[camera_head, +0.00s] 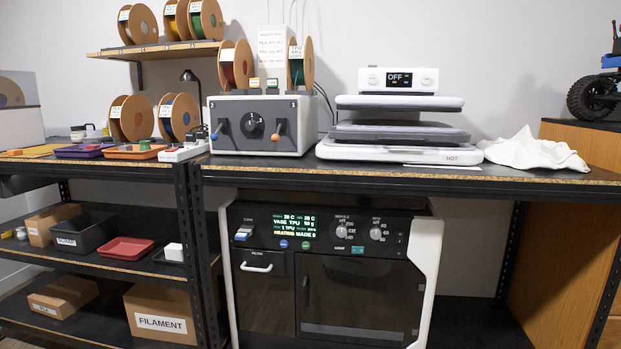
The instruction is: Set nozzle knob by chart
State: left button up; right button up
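The dark printer (360,280) stands under the bench between white side posts. Its front panel has two pale round knobs. The left knob (342,229), under a small label that seems to read NOZZLE, has numbers beside it. The right knob (377,234) has its own small label. Their exact pointer settings are too small to read. The lit display (294,226) shows green and yellow text including TPU and HEATING. Neither of my grippers is in view.
On the bench stand a grey box (225,143) with levers, a white press (400,154) with an OFF display, and a white cloth (533,150). Spools fill the wall shelf (160,49). A left rack holds trays and boxes. A wooden cabinet (560,220) stands right.

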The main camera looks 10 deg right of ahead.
aim_at(342, 231)
jog(key=i+j, duration=0.3)
jog(key=j, duration=0.15)
jog(key=i+j, duration=0.3)
jog(key=j, duration=0.15)
jog(key=i+j, duration=0.25)
jog(key=j, duration=0.2)
jog(key=z, duration=0.05)
